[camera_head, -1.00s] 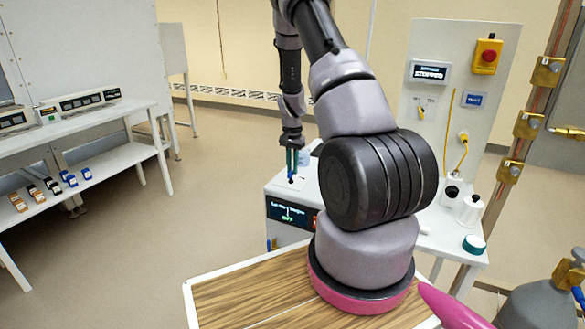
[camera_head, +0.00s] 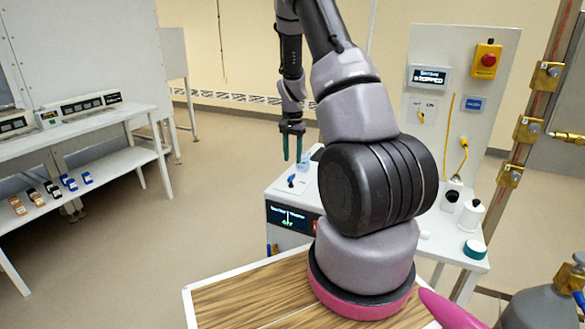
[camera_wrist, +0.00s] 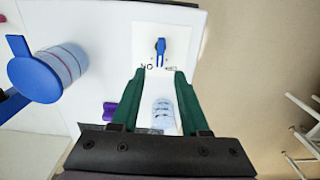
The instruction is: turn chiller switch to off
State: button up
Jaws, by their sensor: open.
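The chiller switch (camera_wrist: 160,47) is a small blue lever on a white plate with dark lettering, seen ahead of my fingertips in the wrist view. It also shows as a small blue piece (camera_head: 291,181) on top of the white chiller (camera_head: 272,185) in the head view. The lever lies along the up-down direction of the wrist picture, with labels on the plate near my fingers.
A clear ribbed vessel with a blue lid (camera_wrist: 35,75) stands left of the switch in the wrist view. A white panel (camera_head: 450,50) with a red button (camera_head: 488,60) rises behind the bench at right.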

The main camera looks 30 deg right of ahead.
jog(key=shift+r, duration=2.15)
